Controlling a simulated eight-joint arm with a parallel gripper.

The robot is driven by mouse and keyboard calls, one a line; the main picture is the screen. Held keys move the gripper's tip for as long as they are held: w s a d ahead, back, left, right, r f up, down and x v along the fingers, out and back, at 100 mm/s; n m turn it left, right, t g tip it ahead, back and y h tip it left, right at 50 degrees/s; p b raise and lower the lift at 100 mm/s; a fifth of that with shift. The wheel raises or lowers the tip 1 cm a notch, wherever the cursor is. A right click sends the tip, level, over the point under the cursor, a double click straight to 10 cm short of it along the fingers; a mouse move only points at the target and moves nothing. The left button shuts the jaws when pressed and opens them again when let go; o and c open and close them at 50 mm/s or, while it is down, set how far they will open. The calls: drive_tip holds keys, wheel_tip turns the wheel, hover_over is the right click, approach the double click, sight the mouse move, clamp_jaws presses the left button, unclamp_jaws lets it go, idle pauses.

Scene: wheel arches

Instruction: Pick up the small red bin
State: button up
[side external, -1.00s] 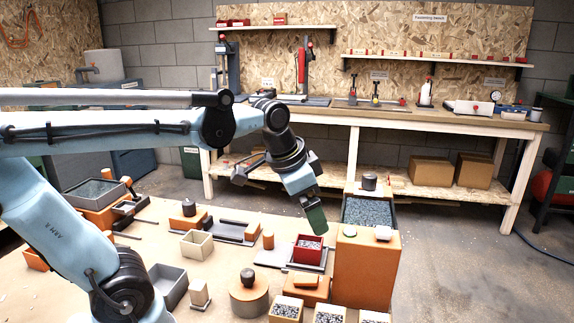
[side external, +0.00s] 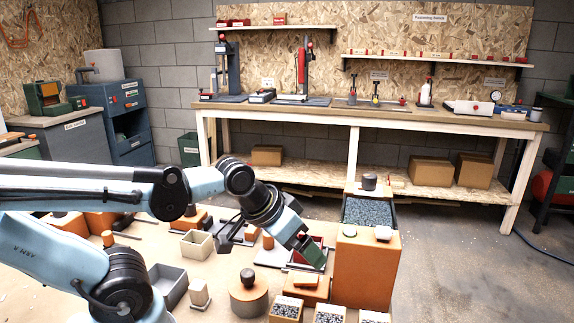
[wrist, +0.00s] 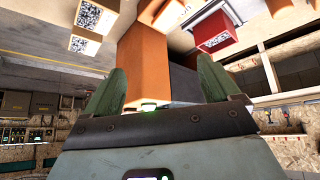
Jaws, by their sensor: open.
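The small red bin (side external: 317,239) stands on a dark flat plate among the parts on the table, partly hidden behind my gripper in the side view. In the wrist view the red bin (wrist: 213,30) shows at the top right, with grey-white speckled contents. My gripper (side external: 312,256) points down and right in front of the bin in the side view. In the wrist view my gripper (wrist: 161,85) has its two green fingers spread apart with nothing held between them. The bin lies beyond the right finger, not between the fingers. Whether a finger touches it cannot be told.
A tall orange block (side external: 366,270) stands just right of the bin, with a gravel-filled grey container (side external: 368,211) behind it. A cream bin (side external: 197,245), an orange-topped round block (side external: 249,294) and several small speckled bins crowd the table. A workbench (side external: 430,122) stands behind.

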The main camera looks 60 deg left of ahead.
drive_tip(key=w+a+f+n+g+h, duration=0.2)
drive_tip(key=w+a+n, duration=0.15)
drive_tip(key=n, duration=0.65)
drive_tip(key=n+t+h, duration=0.4)
drive_tip(key=n+h, duration=0.2)
drive_tip(key=n, duration=1)
approach(319, 240)
drive_tip(key=w+d+f, duration=0.1)
drive_tip(key=d, duration=0.1)
drive_tip(key=w+d+f, duration=0.1)
drive_tip(key=d, duration=0.1)
drive_tip(key=w+d+f, duration=0.1)
drive_tip(key=d+f, duration=0.1)
drive_tip(key=shift+c, duration=0.3)
drive_tip(key=c, duration=1.1)
drive_tip(key=shift+c, duration=0.2)
drive_tip(key=shift+r, duration=0.1)
